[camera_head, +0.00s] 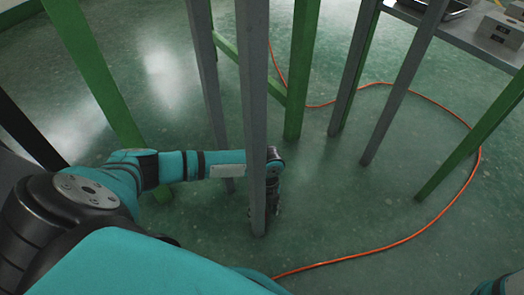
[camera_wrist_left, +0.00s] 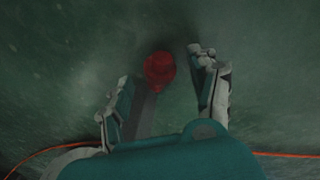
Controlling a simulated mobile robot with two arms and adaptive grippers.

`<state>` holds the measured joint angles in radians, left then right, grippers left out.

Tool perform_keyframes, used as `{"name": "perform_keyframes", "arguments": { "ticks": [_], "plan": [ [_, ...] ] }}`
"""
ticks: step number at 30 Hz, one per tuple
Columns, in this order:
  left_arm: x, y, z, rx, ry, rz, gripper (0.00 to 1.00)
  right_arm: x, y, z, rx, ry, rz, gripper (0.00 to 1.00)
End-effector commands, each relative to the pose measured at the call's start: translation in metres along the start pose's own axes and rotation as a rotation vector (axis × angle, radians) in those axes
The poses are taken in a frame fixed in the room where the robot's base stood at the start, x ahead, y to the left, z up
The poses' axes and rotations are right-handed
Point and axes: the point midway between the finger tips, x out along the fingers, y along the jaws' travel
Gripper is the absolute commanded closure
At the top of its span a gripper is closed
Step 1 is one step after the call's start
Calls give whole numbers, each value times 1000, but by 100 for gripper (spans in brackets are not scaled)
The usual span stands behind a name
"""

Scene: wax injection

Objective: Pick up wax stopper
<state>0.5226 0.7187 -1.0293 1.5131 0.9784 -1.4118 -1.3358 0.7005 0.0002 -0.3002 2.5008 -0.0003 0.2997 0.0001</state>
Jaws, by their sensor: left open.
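A red round-topped piece, which looks like the wax stopper (camera_wrist_left: 160,71), shows in the left wrist view near the middle, above the green floor. My left gripper (camera_wrist_left: 162,66) is open, with one finger on each side of the red piece and a visible gap at both sides. I cannot tell how far it is below the fingertips. In the head view my left gripper (camera_head: 275,200) points down near the floor, partly hidden behind a grey post; the red piece is not visible there. My right gripper is not in view.
A grey post (camera_head: 254,100) stands in front of my left gripper. More grey and green legs (camera_head: 303,70) stand around it. An orange cable (camera_head: 400,240) loops over the floor. A grey table (camera_head: 470,35) with a tray and boxes is at the upper right.

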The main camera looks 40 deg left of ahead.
Motion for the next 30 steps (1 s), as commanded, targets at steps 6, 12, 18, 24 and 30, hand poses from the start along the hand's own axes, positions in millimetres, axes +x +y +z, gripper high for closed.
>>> {"name": "perform_keyframes", "arguments": {
  "ticks": [6, 12, 18, 24, 30],
  "plan": [
    [9, 0, 0, 0, -1, -1, 39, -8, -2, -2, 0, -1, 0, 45],
    [9, 0, 0, 0, 0, -1, 52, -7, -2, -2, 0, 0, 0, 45],
    [9, 0, 0, 0, 0, -1, 78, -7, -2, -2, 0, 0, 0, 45],
    [9, 0, 0, 0, 0, -1, 94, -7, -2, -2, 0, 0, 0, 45],
    [7, 0, -1, 0, 0, -1, 95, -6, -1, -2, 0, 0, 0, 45]
  ]
}}
